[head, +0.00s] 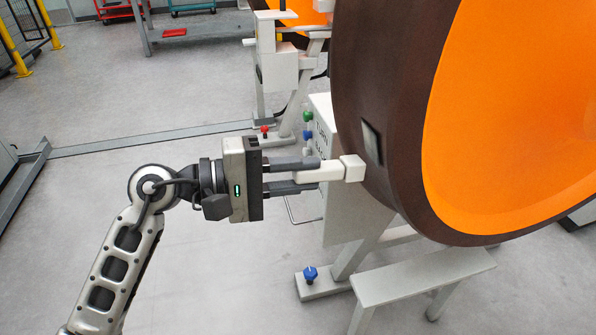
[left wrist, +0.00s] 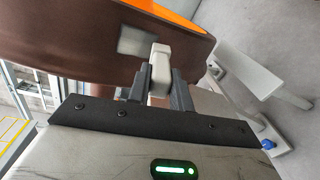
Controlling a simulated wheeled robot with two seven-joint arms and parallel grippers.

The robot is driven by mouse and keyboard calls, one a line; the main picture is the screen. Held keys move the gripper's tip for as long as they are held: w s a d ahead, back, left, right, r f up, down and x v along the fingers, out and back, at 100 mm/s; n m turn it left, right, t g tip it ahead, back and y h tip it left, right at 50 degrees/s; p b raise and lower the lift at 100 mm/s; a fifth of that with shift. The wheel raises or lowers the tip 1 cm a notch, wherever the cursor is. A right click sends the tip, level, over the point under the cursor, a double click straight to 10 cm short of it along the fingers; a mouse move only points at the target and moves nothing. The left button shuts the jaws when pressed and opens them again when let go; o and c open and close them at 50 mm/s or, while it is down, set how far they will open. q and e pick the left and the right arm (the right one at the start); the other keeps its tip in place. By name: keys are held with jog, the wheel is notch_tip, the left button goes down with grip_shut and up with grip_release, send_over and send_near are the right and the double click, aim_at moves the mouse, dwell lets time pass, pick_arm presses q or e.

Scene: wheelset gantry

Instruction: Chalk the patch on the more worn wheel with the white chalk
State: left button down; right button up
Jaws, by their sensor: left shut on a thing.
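A large wheel with a dark brown tread (head: 352,75) and an orange face (head: 520,110) fills the right of the head view. A small grey patch (head: 371,142) is on its tread; in the left wrist view the patch (left wrist: 137,42) looks pale. My left gripper (head: 318,173) is shut on the white chalk (head: 352,168), a pale bar with a blocky end pointing at the wheel. The chalk (left wrist: 158,60) shows between the fingers in the left wrist view, overlapping the patch's right edge. I cannot tell whether it touches the tread. My right gripper is not in view.
A pale gantry stand with a panel of coloured buttons (head: 307,117) is behind the gripper. A grey step or bench (head: 425,275) stands below the wheel, near a blue knob (head: 310,273). Part of another orange wheel (head: 312,8) shows behind.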

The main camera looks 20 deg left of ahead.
pick_arm(q)
jog(key=shift+w+d+r, duration=0.2)
jog(key=shift+w+d, duration=0.2)
jog(key=shift+d, duration=0.2)
dwell(0.4)
